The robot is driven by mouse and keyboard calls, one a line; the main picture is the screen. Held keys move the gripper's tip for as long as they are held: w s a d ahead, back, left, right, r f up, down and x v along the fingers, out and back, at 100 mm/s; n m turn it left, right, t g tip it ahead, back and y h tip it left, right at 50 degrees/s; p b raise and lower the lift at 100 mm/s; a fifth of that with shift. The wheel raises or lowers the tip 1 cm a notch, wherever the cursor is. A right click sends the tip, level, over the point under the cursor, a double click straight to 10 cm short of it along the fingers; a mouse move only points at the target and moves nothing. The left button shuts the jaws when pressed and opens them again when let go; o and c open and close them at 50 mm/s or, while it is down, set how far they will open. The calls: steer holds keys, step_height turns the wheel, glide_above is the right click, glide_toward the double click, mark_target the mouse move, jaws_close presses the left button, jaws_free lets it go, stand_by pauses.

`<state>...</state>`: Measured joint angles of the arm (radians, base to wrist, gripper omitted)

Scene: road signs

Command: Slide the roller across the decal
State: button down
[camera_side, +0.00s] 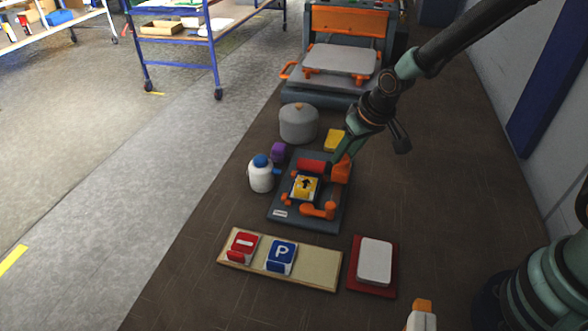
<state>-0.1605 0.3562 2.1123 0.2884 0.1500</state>
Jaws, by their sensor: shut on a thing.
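The roller (311,165) is a red cylinder with an orange end at its right. It lies across a dark blue-grey board, just behind a yellow sign. The decal (306,184) is a black arrow on this yellow sign. My gripper (343,162) reaches down from the upper right and is shut on the roller's orange end. The fingertips are small and partly hidden there. I cannot tell whether the roller touches the decal's far edge.
An orange clamp (319,210) sits at the board's front. A white bottle (261,176), purple block (278,152), grey pot (298,123) and yellow block (334,140) stand around it. In front are a wooden tray (316,271) with two signs and a red pad (373,288).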

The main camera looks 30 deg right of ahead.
steer(key=shift+s+a, duration=0.7)
steer(key=shift+a, duration=0.25)
steer(key=c, duration=0.5)
jaws_free()
steer(key=shift+d+r, duration=0.1)
steer(key=v, duration=1.2)
steer(key=shift+d, duration=0.1)
